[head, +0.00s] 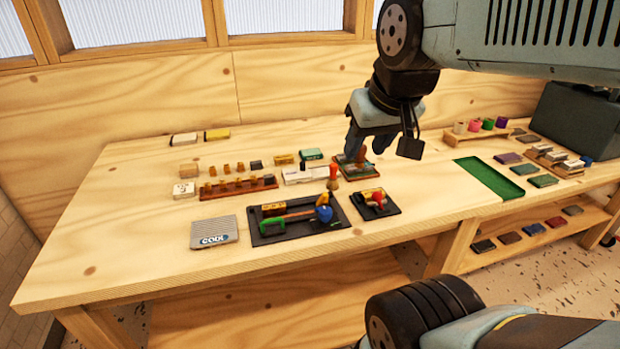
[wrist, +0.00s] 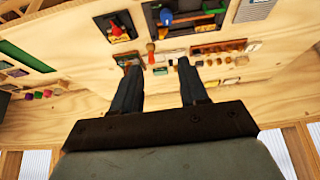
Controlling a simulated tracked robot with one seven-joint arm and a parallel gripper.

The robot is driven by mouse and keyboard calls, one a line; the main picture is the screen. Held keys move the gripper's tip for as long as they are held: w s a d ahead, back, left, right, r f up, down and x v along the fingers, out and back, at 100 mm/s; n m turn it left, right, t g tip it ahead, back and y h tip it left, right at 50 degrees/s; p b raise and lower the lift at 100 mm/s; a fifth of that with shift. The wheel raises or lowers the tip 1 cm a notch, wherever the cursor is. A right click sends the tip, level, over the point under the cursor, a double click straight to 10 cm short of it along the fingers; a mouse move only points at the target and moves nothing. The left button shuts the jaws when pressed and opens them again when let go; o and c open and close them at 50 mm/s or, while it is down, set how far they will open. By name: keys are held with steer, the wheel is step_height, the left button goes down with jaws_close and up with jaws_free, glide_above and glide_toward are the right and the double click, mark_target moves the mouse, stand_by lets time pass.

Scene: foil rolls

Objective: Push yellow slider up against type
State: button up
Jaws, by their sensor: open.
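My gripper (head: 366,146) is open above the back middle of the table, over or beside a small brown-and-green fixture (head: 345,171) that it partly hides. In the wrist view its two fingers (wrist: 157,68) are apart with nothing held between them. A small black tray (head: 391,210) in front holds a yellow piece (head: 370,196) and a red knob. A larger black tray (head: 262,238) holds a yellow block (head: 273,208), a green clamp (head: 272,223) and a blue knob (head: 324,213). I cannot tell which yellow piece is the slider. Type is too small to make out.
An orange-handled tool (head: 333,178) stands near the fixture, with a white box (head: 297,177) beside it. A brown rack (head: 238,187) with several small blocks lies left. A grey pad (head: 214,231) is front left. A green tray (head: 489,178) lies right. The table's left side is clear.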

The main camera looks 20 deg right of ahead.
steer(key=shift+w+d, duration=0.15)
steer(key=shift+w, duration=0.1)
steer(key=n+g+h, duration=0.4)
steer(key=n+g, duration=0.2)
steer(key=n, duration=1.2)
glide_above(325, 193)
steer(key=a, duration=0.6)
step_height(325, 193, down, 11)
steer(key=shift+h, duration=0.3)
steer(key=x, duration=1.4)
steer(key=shift+w, duration=0.2)
steer(key=shift+c, duration=0.2)
jaws_close()
